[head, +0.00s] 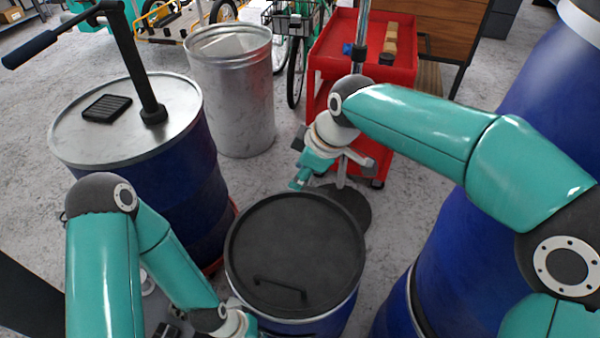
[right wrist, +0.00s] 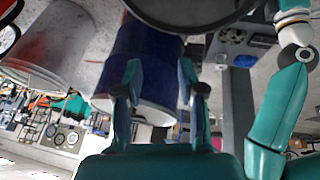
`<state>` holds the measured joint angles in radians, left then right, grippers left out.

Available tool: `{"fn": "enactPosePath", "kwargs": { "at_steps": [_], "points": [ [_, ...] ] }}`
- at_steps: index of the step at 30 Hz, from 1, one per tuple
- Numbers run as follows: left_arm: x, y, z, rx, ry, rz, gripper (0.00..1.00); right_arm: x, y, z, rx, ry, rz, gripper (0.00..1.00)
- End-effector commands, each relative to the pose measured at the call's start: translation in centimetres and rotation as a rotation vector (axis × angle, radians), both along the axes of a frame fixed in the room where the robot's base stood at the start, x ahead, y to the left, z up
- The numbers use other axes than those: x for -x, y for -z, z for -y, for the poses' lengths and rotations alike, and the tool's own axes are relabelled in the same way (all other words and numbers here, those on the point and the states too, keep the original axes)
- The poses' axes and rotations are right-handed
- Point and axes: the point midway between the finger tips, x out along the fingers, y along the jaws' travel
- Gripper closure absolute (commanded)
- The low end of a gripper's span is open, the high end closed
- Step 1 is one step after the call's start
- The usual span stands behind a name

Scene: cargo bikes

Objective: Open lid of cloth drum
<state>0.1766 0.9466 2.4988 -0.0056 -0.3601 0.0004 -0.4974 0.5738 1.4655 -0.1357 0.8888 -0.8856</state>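The cloth drum is a blue drum (head: 335,322) with a round black lid (head: 295,235), at the lower middle of the head view. The lid lies flat on the drum and has a thin black bar handle (head: 280,288) on its near side. My right gripper (head: 318,176) is beyond the lid's far edge, apart from the handle. In the right wrist view its two fingers (right wrist: 160,80) are spread with nothing between them, and a dark round edge (right wrist: 190,18) shows at the top. My left gripper (head: 246,325) is low at the drum's near left; its fingers are hidden or cut off.
A blue drum with a metal top (head: 75,130) and a pump stands at left. A grey metal bin (head: 232,95) is behind it. A red cart (head: 330,50) stands at the back, and a large blue drum (head: 440,240) at right. A dark disc (head: 352,208) lies behind the lidded drum.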

Motion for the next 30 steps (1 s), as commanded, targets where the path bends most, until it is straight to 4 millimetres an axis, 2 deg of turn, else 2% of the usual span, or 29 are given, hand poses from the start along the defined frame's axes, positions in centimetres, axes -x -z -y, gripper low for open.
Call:
{"fn": "enactPosePath", "kwargs": {
  "at_steps": [4,12,13,20,30],
  "points": [
    [-0.01,0.03,0.0,0.0,0.0,0.0,1.0,-0.22,0.82,-0.31,0.0,0.0,0.001,0.61],
    [0.0,0.03,0.0,0.0,0.0,0.0,1.0,-0.26,0.94,-0.37,-0.001,0.0,0.001,0.61],
    [0.0,0.03,0.0,0.0,0.0,0.0,1.0,-0.26,0.94,-0.37,-0.001,0.0,0.001,0.62],
    [0.0,0.03,0.0,0.0,0.0,0.0,1.0,-0.25,0.9,-0.38,-0.001,-0.001,0.001,1.0],
    [0.0,0.03,0.0,0.0,0.0,0.0,1.0,-0.25,0.89,-0.39,-0.001,-0.001,0.001,1.0]
  ]
}}
